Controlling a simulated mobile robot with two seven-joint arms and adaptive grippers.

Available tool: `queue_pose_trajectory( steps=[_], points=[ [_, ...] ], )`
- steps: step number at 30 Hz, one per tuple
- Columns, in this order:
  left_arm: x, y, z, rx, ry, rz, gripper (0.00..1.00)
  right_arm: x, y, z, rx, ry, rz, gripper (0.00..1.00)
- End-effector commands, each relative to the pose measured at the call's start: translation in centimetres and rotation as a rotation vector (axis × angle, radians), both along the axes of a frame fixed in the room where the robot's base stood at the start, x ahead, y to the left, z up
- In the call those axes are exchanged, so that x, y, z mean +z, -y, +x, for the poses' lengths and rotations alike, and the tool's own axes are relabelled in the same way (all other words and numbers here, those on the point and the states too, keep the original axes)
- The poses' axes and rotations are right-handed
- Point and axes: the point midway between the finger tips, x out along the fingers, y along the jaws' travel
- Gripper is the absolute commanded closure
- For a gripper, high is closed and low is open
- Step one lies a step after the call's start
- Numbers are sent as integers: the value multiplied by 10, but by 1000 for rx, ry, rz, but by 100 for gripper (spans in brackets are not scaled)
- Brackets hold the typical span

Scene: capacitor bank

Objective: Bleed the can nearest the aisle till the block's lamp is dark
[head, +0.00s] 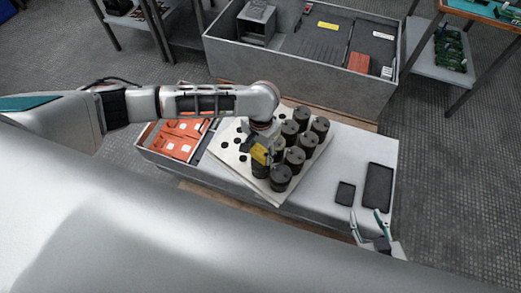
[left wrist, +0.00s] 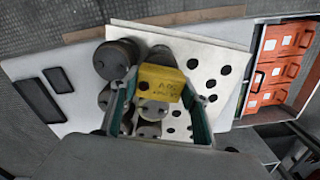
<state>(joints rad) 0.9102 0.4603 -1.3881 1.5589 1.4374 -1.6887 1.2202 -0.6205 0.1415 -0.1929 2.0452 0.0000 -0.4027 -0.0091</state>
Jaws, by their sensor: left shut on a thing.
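Several dark round cans (head: 280,179) stand upright in rows on a pale board with holes (head: 231,157). In the left wrist view a tall can (left wrist: 113,59) stands left of the fingers, and lower cans show between and below them. My left gripper (head: 263,150) is shut on a yellow block (head: 260,155), which also shows in the left wrist view (left wrist: 160,83) with dark marking on it. The block is over the cans at the board's front left; I cannot tell whether it touches their terminals. No lamp can be made out. My right gripper (head: 375,222) is open and empty.
Orange parts lie in a tray (head: 142,147) at the table's left end. Two dark flat trays (head: 378,187) (head: 345,193) lie at the right. A big grey bin (head: 300,68) stands behind. The white table (head: 350,150) is clear between the board and the dark trays.

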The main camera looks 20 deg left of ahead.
Motion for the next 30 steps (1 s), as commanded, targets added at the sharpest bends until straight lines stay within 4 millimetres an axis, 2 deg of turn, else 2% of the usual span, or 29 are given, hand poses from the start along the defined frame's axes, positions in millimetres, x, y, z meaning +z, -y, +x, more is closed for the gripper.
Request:
queue_pose_trajectory(
  steps=[30],
  points=[
    [-9, 0, 0, 0, 1, 1, 80, 5, 0, 2, 0, 5, 0, 60]
  ],
)
